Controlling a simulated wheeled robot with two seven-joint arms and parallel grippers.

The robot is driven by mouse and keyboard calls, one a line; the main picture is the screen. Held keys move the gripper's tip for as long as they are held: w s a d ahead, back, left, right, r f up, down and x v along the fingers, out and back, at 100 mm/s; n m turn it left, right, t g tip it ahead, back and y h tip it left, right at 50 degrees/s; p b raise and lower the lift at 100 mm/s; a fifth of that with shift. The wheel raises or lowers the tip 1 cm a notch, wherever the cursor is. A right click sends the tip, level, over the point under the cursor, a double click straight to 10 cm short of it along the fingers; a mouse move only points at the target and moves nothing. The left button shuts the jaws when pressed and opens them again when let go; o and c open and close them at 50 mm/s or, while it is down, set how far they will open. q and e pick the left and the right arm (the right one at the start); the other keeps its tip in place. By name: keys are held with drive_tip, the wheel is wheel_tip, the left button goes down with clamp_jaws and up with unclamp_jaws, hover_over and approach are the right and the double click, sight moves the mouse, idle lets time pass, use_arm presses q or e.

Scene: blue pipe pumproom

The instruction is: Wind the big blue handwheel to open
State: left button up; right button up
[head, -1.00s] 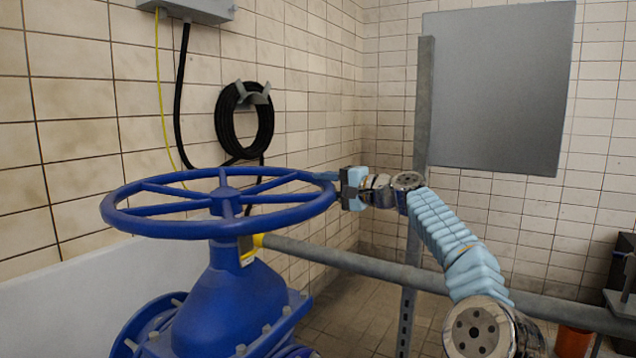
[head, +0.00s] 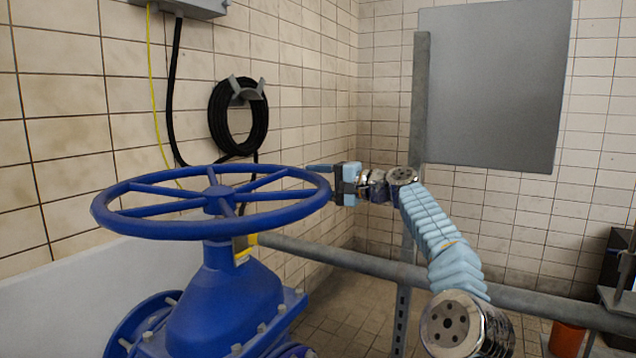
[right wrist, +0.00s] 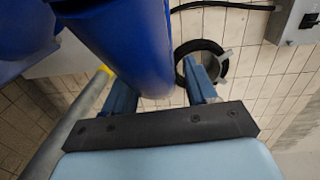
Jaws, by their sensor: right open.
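The big blue handwheel (head: 217,201) lies level on top of a blue valve body (head: 228,298), left of centre in the head view. My right gripper (head: 322,178) is at the right side of its rim, with one finger showing just above and behind the rim. In the right wrist view the thick blue rim (right wrist: 130,45) runs between the two fingers of the open gripper (right wrist: 162,92). A gap shows between the rim and the right-hand finger. The left-hand finger looks close to the rim; whether it touches I cannot tell. My left gripper is not in view.
A grey horizontal pipe (head: 385,268) runs behind the valve and below my right arm. A grey upright post (head: 419,110) and a grey panel (head: 492,85) stand behind the arm. A black hose coil (head: 238,118) hangs on the tiled wall. An orange bucket (head: 566,338) is at lower right.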

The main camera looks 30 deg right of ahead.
drive_tip(key=b+v, duration=0.4)
drive_tip(key=v, duration=0.9)
drive_tip(key=shift+s+d, duration=0.2)
drive_tip(key=shift+s, duration=0.2)
